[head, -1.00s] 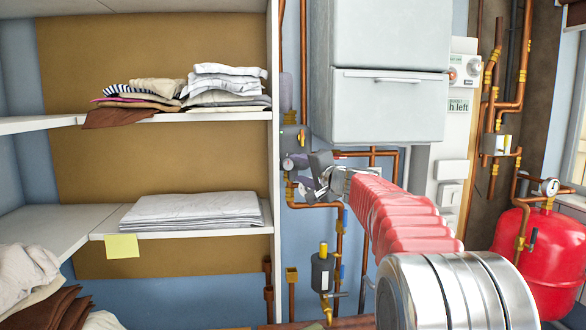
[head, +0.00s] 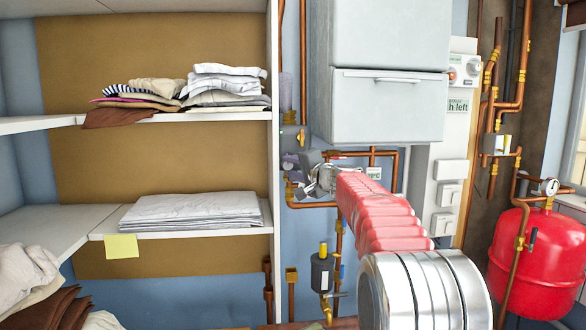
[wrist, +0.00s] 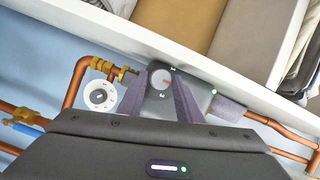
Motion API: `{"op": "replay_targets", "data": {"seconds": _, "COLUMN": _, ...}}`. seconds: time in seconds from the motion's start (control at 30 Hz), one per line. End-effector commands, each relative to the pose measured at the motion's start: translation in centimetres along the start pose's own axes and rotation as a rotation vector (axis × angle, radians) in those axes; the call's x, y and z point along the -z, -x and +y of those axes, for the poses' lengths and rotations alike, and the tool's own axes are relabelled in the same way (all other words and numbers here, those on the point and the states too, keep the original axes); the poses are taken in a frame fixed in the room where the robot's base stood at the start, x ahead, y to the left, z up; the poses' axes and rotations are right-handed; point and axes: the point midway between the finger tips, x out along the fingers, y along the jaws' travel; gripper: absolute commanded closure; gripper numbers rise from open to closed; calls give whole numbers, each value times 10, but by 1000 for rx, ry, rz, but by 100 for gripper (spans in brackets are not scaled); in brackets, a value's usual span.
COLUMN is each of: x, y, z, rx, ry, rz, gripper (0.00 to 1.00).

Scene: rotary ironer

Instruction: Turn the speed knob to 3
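I cannot tell for sure which round control is the speed knob. In the wrist view, a pale round face with a red mark (wrist: 162,79) sits on a dark grey housing (wrist: 197,88). A white round dial with a dark centre (wrist: 100,96) is to its left; its marks are too small to read. My gripper (wrist: 159,77) is open. Its two fingers stand apart, one on either side of the red-marked face in the picture; I see no clear contact. In the head view my gripper (head: 312,178) is by the pipework and hides part of the wall there.
Copper pipes (head: 316,205) run close around my gripper. The white shelf unit (head: 274,60) stands at its left, and a grey cabinet (head: 390,105) hangs above. A white panel (head: 452,150), with a round control (head: 473,69), and a red tank (head: 525,255) are at the right.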

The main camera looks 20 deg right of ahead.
Motion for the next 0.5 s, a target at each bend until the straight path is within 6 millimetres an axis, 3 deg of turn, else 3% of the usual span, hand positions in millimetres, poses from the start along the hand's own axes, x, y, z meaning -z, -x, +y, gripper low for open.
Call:
{"op": "replay_targets", "data": {"seconds": 0.37, "x": 0, "y": 0, "z": 1, "rx": -1, "ry": 0, "rz": -1, "gripper": 95}}
{"op": "replay_targets", "data": {"seconds": 0.5, "x": 1, "y": 0, "z": 2, "rx": -1, "ry": -2, "rz": 1, "gripper": 96}}
